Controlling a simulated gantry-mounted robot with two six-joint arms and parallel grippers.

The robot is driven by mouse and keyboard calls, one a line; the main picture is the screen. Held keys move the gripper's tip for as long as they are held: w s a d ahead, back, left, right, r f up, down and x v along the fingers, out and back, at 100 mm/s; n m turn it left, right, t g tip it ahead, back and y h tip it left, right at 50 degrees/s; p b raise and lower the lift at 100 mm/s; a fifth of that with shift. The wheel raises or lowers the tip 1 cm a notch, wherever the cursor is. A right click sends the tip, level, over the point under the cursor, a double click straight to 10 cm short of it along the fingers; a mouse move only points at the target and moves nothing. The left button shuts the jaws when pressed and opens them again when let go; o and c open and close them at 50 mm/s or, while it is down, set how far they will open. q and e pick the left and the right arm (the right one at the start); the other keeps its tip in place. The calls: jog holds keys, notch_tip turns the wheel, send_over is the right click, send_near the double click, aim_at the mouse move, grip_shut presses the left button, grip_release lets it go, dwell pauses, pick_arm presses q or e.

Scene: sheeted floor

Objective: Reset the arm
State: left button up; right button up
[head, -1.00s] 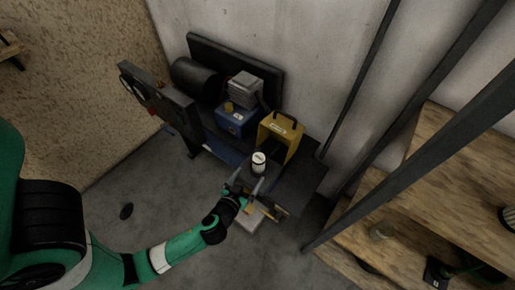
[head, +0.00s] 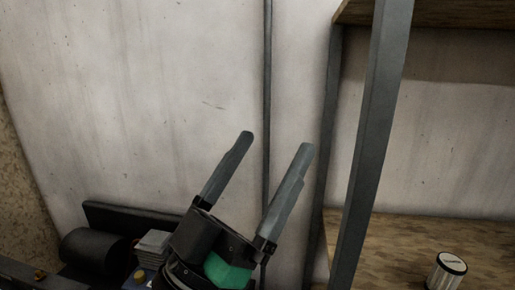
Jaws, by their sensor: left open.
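My left gripper (head: 276,142) is raised in the lower middle of the head view, in front of the pale wall. Its two grey fingers point up and stand wide apart, with nothing between them. The black wrist and a green part of my left arm show below the fingers, cut off by the bottom edge. My right gripper is not in view.
A wooden shelf unit with a dark metal post (head: 370,150) stands at the right. A white container with a dark band (head: 447,270) sits on its lower board (head: 400,240). A black cylinder (head: 90,250) and grey box (head: 154,243) are at lower left. Bare wall (head: 140,100) fills the upper left.

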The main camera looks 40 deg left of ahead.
pick_arm(q)
jog(key=s+r, duration=0.1)
jog(key=s+d+r+m+h, duration=0.1)
jog(key=s+r+t+h, duration=0.1)
jog(key=shift+d+r+m, duration=0.3)
jog(key=shift+r+m, duration=0.05)
jog(key=shift+m, duration=0.05)
notch_tip(320, 180, up, 48)
jog(key=p, duration=4.8)
jog(key=shift+w, duration=0.1)
